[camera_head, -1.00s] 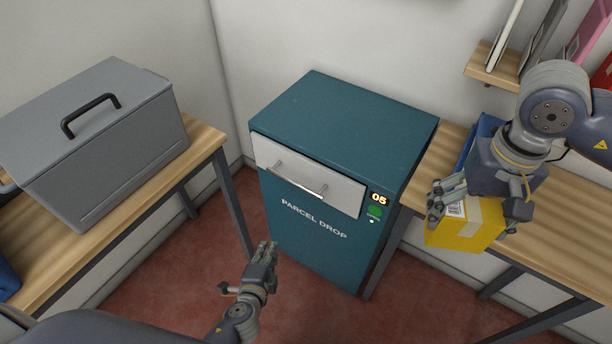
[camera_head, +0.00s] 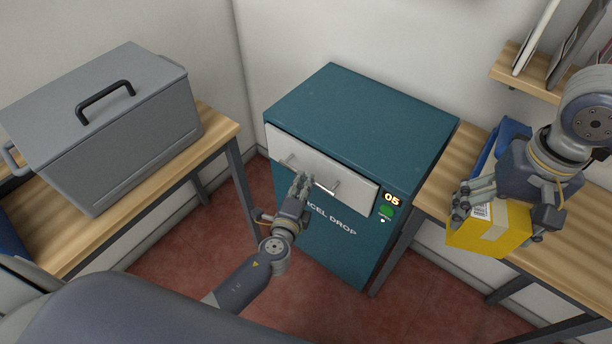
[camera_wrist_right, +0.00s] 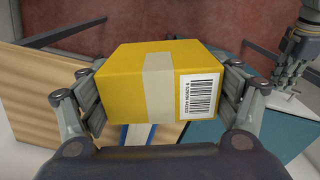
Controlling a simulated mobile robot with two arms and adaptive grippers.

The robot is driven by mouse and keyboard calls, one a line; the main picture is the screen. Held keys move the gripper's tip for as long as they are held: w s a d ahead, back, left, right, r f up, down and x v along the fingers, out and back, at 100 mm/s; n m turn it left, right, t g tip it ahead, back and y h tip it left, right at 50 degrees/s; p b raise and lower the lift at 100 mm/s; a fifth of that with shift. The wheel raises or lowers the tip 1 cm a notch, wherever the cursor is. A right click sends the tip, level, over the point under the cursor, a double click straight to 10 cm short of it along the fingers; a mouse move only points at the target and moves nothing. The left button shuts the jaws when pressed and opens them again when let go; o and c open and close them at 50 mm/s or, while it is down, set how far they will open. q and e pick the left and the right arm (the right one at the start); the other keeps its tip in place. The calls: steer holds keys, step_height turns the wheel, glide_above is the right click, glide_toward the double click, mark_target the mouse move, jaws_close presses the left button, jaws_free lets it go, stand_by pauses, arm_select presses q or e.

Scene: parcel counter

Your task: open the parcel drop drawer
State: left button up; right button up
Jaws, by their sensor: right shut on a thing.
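The parcel drop drawer (camera_head: 352,183) is the pale front panel at the top of the teal cabinet (camera_head: 365,125). A dark line runs along its upper edge; it looks shut or nearly so. Its silver bar handle (camera_head: 332,189) is partly hidden by my left fingers. My left gripper (camera_head: 281,195) is open and empty, its fingers in front of the handle; I cannot tell if they touch it. My right gripper (camera_head: 503,212) is shut on a yellow parcel (camera_head: 490,238).
A grey lidded box (camera_head: 120,140) stands on the left wooden bench (camera_head: 222,130). A right wooden bench (camera_head: 590,255) holds a blue item (camera_head: 512,130) beside the cabinet. A wall shelf (camera_head: 525,82) is at the upper right. Red floor lies clear before the cabinet.

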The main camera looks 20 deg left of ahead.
mark_target(305, 176)
arm_select(q)
steer(key=shift+x, duration=1.6)
jaws_close()
